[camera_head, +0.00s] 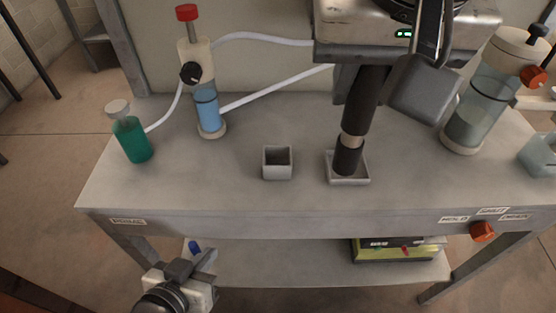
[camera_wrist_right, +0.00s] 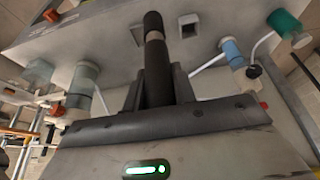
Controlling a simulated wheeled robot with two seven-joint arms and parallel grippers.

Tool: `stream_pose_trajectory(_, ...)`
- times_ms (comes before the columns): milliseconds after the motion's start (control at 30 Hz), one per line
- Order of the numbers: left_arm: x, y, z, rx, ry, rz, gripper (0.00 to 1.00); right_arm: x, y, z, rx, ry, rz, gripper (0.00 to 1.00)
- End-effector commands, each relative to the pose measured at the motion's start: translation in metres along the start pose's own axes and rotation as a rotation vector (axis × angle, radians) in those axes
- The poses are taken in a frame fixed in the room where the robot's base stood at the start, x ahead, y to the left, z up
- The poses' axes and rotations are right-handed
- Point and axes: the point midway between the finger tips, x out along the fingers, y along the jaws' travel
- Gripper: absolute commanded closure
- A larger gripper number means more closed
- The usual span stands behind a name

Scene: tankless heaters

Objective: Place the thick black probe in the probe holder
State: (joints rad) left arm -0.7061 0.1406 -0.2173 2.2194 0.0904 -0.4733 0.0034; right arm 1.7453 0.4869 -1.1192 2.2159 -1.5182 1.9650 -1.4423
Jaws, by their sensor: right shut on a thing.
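The thick black probe (camera_head: 362,100) has a pale band near its lower end and hangs almost upright, slightly tilted. My right gripper (camera_wrist_right: 158,92) is shut on its upper part; the probe also shows in the wrist view (camera_wrist_right: 157,70). In the head view the probe's lower end overlaps a shallow square tray (camera_head: 361,179); in the wrist view the tray (camera_wrist_right: 136,36) is partly behind it. I cannot tell whether they touch. A small hollow square cup (camera_head: 277,173) stands to the left, empty. My left gripper (camera_head: 203,264) is low in front of the table; its jaw opening is unclear.
The grey table (camera_head: 235,190) holds a green bottle (camera_head: 132,140) and a blue-filled cylinder (camera_head: 208,112) with hoses at left. A large clear cylinder (camera_head: 476,110) stands at right. An orange knob (camera_head: 482,232) is on the front edge. The table's front left is clear.

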Motion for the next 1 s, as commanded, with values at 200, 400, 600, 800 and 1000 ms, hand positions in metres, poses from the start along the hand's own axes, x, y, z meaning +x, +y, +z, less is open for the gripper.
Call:
stream_pose_trajectory(200,0.003,0.001,0.002,-0.01,0.015,0.006,1.0,0.02,-0.009,-0.002,-0.004,-0.003,-0.002,0.99)
stream_pose_trajectory(400,0.0,0.001,-0.001,-0.013,0.01,0.006,1.0,0.052,-0.037,-0.03,-0.002,-0.005,-0.001,0.99)
stream_pose_trajectory(600,0.0,0.001,-0.002,-0.015,0.006,0.006,1.0,0.095,-0.061,-0.051,-0.004,-0.006,-0.001,0.99)
stream_pose_trajectory(800,-0.001,0.001,-0.002,-0.016,0.005,0.005,1.0,0.127,-0.074,-0.059,-0.003,-0.002,-0.002,0.99)
stream_pose_trajectory(1000,0.0,0.001,-0.002,-0.016,0.004,0.005,1.0,0.139,-0.079,-0.061,-0.005,-0.001,-0.002,0.99)
